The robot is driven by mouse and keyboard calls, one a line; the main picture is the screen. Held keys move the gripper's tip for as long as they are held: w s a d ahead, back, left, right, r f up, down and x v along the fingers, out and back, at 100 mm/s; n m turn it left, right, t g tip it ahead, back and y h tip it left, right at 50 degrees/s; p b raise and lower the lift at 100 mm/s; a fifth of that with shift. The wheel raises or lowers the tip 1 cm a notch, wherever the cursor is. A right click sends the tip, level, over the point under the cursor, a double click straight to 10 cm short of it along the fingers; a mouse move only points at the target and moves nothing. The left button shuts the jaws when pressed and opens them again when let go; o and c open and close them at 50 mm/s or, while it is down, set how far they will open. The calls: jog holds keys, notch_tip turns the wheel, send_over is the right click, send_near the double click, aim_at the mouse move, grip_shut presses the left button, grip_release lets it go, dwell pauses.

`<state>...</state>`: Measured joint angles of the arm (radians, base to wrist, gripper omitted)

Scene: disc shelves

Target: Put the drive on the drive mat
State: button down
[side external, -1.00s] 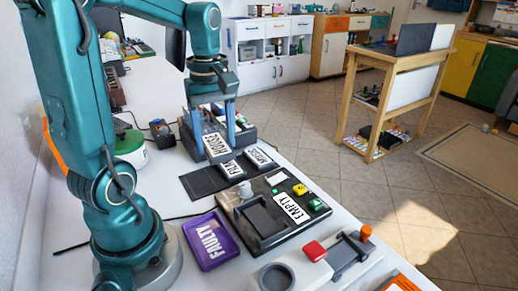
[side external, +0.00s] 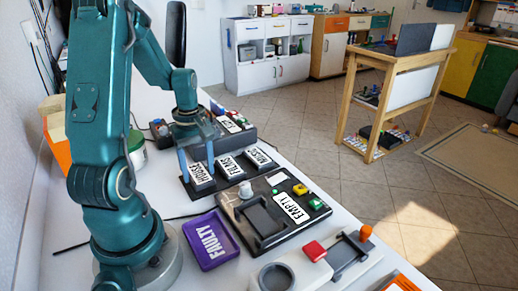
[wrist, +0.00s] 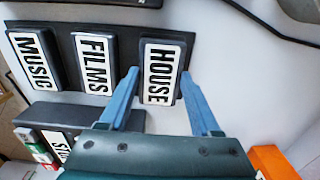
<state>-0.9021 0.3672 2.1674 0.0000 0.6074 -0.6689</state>
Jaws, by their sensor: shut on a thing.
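The drive labelled HOUSE (side external: 202,175) is a dark block with a white label. It is at the left end of the dark drive mat in the side view, in line with the FILMS drive (side external: 229,164) and the MUSIC drive (side external: 259,157). In the wrist view the HOUSE drive (wrist: 160,72) is over the dark mat (wrist: 127,48), beside FILMS. My gripper (wrist: 160,76) is shut on the HOUSE drive, one blue finger on each side. Whether the drive's underside touches the mat is hidden.
A dark box with another labelled drive (side external: 228,124) stands behind the mat. In front are a black board with an EMPTY label (side external: 291,206), a purple FAULTY tray (side external: 211,240) and a light device with a red button (side external: 314,251). White table shows around the mat.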

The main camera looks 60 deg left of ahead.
aim_at(199, 173)
jog(key=shift+f, duration=0.5)
jog(key=shift+c, duration=0.5)
grip_release()
jog(key=shift+f, duration=0.15)
notch_tip(199, 173, up, 12)
jog(key=f, duration=0.1)
jog(key=s+d+r+m+t, duration=0.1)
jog(key=d+r+m+t, duration=0.1)
jog(key=d+m, duration=0.7)
jog(key=d+r+m+t, duration=0.2)
jog(key=d+m+t, duration=0.1)
jog(key=d+m, duration=0.6)
jog(key=shift+s+d+t, duration=0.3)
jog(key=shift+s+d, duration=0.1)
jog(key=shift+d, duration=0.55)
